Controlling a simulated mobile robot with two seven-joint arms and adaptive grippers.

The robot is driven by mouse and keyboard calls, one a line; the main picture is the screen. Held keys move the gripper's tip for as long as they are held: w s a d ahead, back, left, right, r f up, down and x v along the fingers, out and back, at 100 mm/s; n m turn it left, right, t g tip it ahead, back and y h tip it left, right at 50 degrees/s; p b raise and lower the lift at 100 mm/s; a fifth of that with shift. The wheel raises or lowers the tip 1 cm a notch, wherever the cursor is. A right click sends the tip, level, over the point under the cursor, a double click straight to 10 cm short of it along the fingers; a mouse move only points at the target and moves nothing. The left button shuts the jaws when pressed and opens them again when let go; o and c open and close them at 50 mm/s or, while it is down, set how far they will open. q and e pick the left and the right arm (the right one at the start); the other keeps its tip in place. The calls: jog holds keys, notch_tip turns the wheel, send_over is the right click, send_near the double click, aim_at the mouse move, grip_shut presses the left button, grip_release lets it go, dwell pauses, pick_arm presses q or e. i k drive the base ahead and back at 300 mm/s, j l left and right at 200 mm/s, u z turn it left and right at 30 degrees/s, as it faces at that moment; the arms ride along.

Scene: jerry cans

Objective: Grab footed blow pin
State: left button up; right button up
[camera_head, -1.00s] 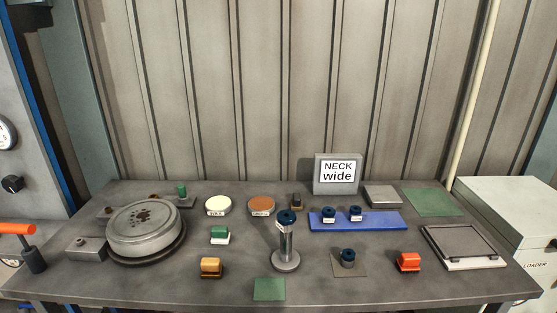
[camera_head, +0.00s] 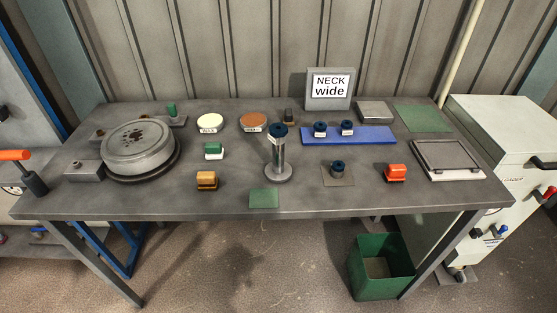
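The footed blow pin (camera_head: 279,155) appears to be the upright metal post with a round foot and a dark blue cap, standing near the middle front of the table. Neither of my grippers is in the head view.
A green bin (camera_head: 381,268) stands on the floor below.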

aim_at(277, 172)
jog(key=i+l, duration=0.1)
jog(key=l, duration=0.45)
jog(key=i+l+u, duration=0.1)
jog(key=l, duration=0.45)
jog(key=i+l, duration=0.1)
jog(key=l, duration=0.45)
